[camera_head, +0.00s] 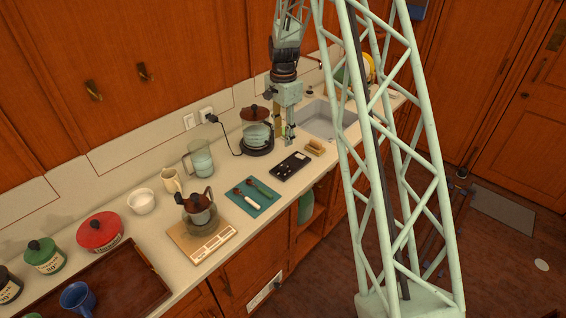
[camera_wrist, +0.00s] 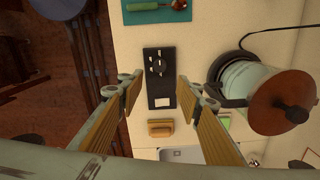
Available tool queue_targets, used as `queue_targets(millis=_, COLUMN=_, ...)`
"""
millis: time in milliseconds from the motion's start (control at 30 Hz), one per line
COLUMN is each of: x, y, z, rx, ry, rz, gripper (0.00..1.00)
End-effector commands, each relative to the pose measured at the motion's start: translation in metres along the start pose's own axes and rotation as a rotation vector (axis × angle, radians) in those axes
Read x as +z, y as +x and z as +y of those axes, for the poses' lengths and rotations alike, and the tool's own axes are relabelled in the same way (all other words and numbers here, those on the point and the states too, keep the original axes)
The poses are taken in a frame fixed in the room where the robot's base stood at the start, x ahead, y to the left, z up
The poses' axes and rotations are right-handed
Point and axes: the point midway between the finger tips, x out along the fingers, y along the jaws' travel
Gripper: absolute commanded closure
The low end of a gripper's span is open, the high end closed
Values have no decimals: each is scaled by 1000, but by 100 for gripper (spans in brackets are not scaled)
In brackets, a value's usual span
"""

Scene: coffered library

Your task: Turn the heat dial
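A flat black control panel (camera_head: 281,176) lies on the pale counter below and in front of my gripper (camera_head: 290,140). In the wrist view the panel (camera_wrist: 152,88) lies between my fingers, with a round dark dial (camera_wrist: 158,66) near its upper part and a pale label at its lower end. My gripper (camera_wrist: 168,92) is open and empty, its two tan-padded fingers wide apart on either side of the panel. The fingers are above the counter and appear clear of the dial. Small marks show around the dial, too small to read.
A glass kettle with a brown lid (camera_head: 256,130) stands close beside my gripper, its cord running to the wall. A sponge (camera_head: 315,147) lies by the panel, near the sink (camera_head: 325,118). A teal mat (camera_head: 240,204) with utensils and a carafe (camera_head: 198,216) on a scale stand left.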

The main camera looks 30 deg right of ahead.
Motion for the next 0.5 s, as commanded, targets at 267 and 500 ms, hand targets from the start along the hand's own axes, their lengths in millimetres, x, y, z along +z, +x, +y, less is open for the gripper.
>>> queue_targets(millis=267, x=0, y=6, z=0, rx=1, ry=-1, rz=0, gripper=67)
queue_targets(millis=500, x=0, y=25, z=1, rx=2, ry=-1, rz=-1, gripper=67)
